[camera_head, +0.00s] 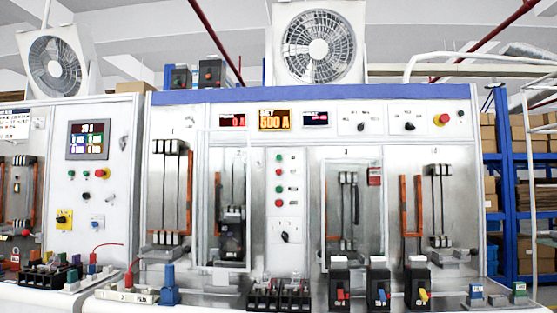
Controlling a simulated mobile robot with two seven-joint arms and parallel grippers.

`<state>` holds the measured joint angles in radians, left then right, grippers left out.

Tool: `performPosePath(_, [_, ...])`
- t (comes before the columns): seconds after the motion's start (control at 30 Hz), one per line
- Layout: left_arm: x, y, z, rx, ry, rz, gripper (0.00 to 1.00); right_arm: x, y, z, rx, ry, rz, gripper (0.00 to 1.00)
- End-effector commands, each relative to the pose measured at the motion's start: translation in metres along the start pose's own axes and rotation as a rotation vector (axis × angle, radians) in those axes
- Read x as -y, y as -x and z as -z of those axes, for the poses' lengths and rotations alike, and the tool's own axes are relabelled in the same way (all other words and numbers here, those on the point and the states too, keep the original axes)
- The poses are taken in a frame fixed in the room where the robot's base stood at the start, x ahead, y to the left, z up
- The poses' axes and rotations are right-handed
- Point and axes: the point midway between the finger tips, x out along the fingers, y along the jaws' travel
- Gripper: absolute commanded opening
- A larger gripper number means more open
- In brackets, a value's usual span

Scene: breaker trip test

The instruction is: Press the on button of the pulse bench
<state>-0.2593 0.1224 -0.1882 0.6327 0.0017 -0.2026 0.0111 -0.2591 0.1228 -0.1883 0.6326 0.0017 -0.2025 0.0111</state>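The pulse bench (385,119) is a wide white cabinet with a blue top edge, filling the middle and right of the view. A lit display (274,120) reading 500 A is on its upper panel. Below it, a narrow centre panel carries a column of small round buttons, with a green button (279,158) at the top and red and green ones under it. The button labels are too small to read, so I cannot tell which is the on button. Neither of my grippers is in view.
A red emergency stop (440,118) is at the bench's upper right. Black breakers (339,283) stand on the front ledge, with a terminal block (279,295) below the buttons. Another cabinet (120,127) is at left. Blue shelving (505,160) is at right. Nothing blocks the button column.

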Motion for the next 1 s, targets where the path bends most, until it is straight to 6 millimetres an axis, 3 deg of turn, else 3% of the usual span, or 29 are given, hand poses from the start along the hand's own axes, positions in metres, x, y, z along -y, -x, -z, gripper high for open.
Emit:
performPosePath(0.1, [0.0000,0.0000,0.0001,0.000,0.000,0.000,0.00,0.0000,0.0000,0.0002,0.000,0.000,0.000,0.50])
performPosePath(1.0, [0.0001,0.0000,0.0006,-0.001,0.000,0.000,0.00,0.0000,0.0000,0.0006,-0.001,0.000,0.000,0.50])
